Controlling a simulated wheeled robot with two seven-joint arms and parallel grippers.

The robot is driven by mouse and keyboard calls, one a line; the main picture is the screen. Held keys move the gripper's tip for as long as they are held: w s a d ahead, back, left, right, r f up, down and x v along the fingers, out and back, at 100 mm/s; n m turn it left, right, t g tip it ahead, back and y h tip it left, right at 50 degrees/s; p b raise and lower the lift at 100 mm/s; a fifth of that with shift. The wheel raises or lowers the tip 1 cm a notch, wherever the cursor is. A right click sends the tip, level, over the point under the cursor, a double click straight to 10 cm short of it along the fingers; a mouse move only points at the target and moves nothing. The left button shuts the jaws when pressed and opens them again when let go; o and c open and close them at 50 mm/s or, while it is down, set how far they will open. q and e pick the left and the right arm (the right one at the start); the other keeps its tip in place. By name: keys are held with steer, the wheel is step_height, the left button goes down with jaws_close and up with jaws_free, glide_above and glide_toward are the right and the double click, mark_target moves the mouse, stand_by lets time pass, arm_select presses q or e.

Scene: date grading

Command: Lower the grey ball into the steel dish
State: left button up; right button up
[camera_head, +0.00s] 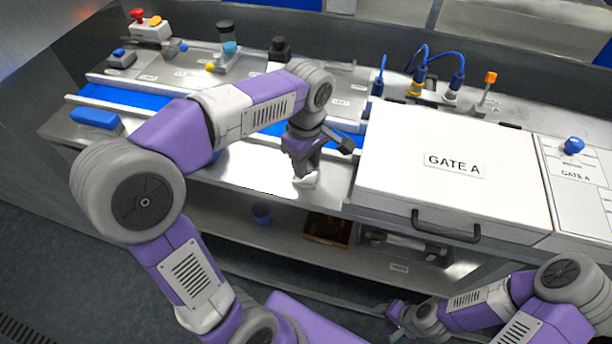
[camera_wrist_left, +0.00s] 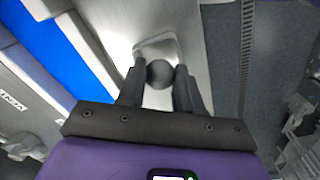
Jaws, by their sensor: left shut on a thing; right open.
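My left gripper (camera_head: 304,174) points down over the front part of the steel bench. In the left wrist view, its two dark fingers (camera_wrist_left: 160,88) are shut on the dark grey ball (camera_wrist_left: 160,73). The steel dish (camera_wrist_left: 152,46), pale and shiny with rounded corners, shows just beyond and under the ball. In the head view, a pale edge of the dish (camera_head: 310,182) shows by the fingertips, and the ball is hidden. I cannot tell whether the ball touches the dish. My right gripper (camera_head: 396,318) is open and low, in front of the bench.
A white box lid marked GATE A (camera_head: 455,165) with a dark handle stands right of my left gripper. A blue belt (camera_head: 130,97) runs behind. A blue block (camera_head: 96,118) lies at the left. A blue cup (camera_head: 262,213) and a brown box (camera_head: 327,229) stand on the lower shelf.

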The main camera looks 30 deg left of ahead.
arm_select(q)
steer(key=shift+f+b, duration=0.45)
steer(key=shift+f, duration=0.25)
stand_by(0.3)
steer(key=o, duration=1.2)
steer(key=shift+r, duration=0.1)
step_height(320, 180, up, 8)
steer(key=shift+f+p, duration=0.25)
steer(key=shift+p, duration=0.4)
steer(key=shift+r, duration=0.1)
